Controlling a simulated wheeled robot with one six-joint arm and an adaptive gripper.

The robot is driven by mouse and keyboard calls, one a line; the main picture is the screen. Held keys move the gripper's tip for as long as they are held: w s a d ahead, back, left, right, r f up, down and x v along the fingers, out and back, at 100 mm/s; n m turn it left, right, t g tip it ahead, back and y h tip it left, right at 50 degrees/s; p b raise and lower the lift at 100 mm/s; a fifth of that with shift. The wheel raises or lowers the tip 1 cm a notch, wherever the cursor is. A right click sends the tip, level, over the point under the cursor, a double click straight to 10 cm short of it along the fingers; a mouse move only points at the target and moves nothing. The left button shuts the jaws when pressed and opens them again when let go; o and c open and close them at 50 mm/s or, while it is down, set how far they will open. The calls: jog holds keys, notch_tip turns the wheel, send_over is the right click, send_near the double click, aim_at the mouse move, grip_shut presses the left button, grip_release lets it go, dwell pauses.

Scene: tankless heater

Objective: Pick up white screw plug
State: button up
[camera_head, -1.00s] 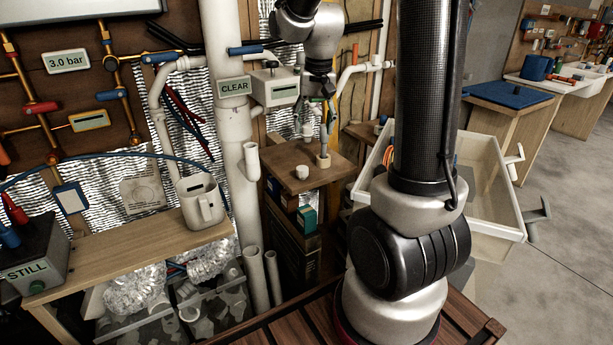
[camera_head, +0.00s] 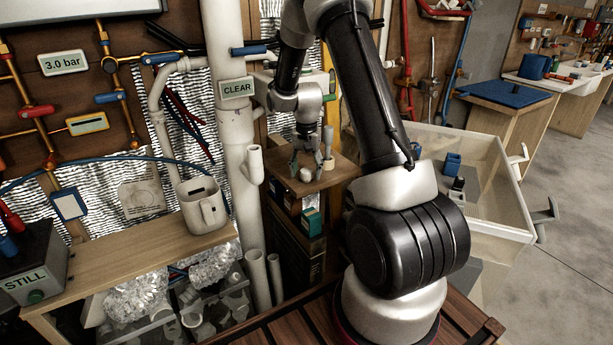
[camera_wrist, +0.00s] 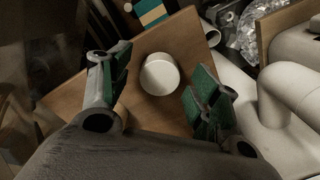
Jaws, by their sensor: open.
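The white screw plug (camera_wrist: 160,74) is a short round cap on the small wooden shelf (camera_wrist: 178,35). In the wrist view it sits between and a little beyond the two green-padded fingers of my gripper (camera_wrist: 160,86), touching neither that I can see. In the head view the plug (camera_head: 306,174) shows as a small pale spot just below my gripper (camera_head: 305,166) on the shelf top (camera_head: 335,171). My gripper is open, empty and pointing down.
A pale upright cup with a tool in it (camera_head: 328,162) stands on the shelf right of my gripper. A thick white pipe (camera_head: 238,160) runs vertically to the left. A white bin (camera_head: 490,215) holding blue and dark items stands to the right. A teal box (camera_head: 312,221) sits below the shelf.

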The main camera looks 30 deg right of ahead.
aim_at(306, 170)
jog(key=shift+f, duration=0.45)
jog(key=shift+c, duration=0.4)
jog(key=c, duration=1)
jog(key=shift+o, duration=0.2)
notch_tip(306, 170, up, 10)
jog(key=shift+r, duration=0.1)
